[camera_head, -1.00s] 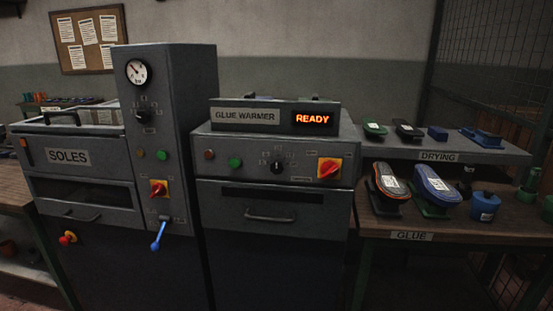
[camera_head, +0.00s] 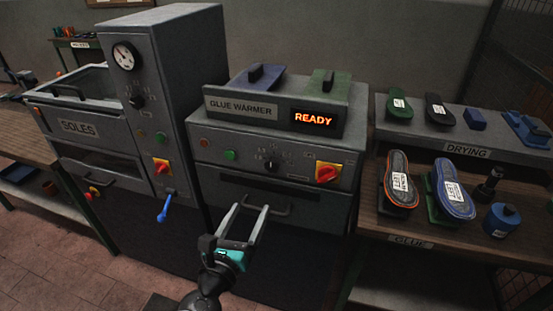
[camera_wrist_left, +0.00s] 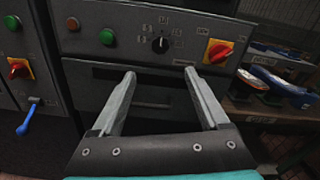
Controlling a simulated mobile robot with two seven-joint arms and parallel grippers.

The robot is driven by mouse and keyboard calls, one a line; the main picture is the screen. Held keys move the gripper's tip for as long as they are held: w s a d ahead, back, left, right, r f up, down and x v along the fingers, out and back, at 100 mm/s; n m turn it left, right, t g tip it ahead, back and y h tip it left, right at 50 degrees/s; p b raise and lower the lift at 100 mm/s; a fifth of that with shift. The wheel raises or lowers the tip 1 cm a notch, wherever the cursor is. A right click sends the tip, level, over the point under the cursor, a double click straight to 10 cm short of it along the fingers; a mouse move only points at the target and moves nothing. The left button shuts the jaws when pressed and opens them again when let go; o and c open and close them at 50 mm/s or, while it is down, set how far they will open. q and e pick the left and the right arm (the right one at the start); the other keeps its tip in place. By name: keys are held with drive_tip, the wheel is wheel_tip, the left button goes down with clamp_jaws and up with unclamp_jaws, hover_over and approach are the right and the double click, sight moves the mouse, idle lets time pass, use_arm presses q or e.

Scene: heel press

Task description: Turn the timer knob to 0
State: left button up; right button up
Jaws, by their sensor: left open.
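The glue warmer (camera_head: 275,187) has a small black knob (camera_head: 271,165) with a dial of numbers around it. The knob also shows in the left wrist view (camera_wrist_left: 160,45), with a light pointer mark near its top; the numbers are too small to read. A second black knob (camera_head: 136,101) with a scale sits on the soles press column. I cannot read a label naming either one as the timer. My left gripper (camera_head: 251,207) is open and empty, in front of the glue warmer and below its knob. Its fingers point toward the panel and touch no knob. My right gripper is not in view.
A red switch on a yellow plate (camera_head: 327,173) is right of the warmer's knob, a green button (camera_head: 230,155) left of it. A drawer handle (camera_head: 266,204) is behind my fingers. A blue lever (camera_head: 166,208) hangs at left. Soles stand on the drying shelf (camera_head: 468,151) and bench.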

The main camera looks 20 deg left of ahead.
sight(271, 167)
use_arm(q)
drive_tip(key=w, duration=1.5)
drive_tip(key=shift+d+r+b, duration=0.15)
drive_tip(key=shift+d+b, duration=0.1)
drive_tip(key=shift+b, duration=0.05)
clamp_jaws()
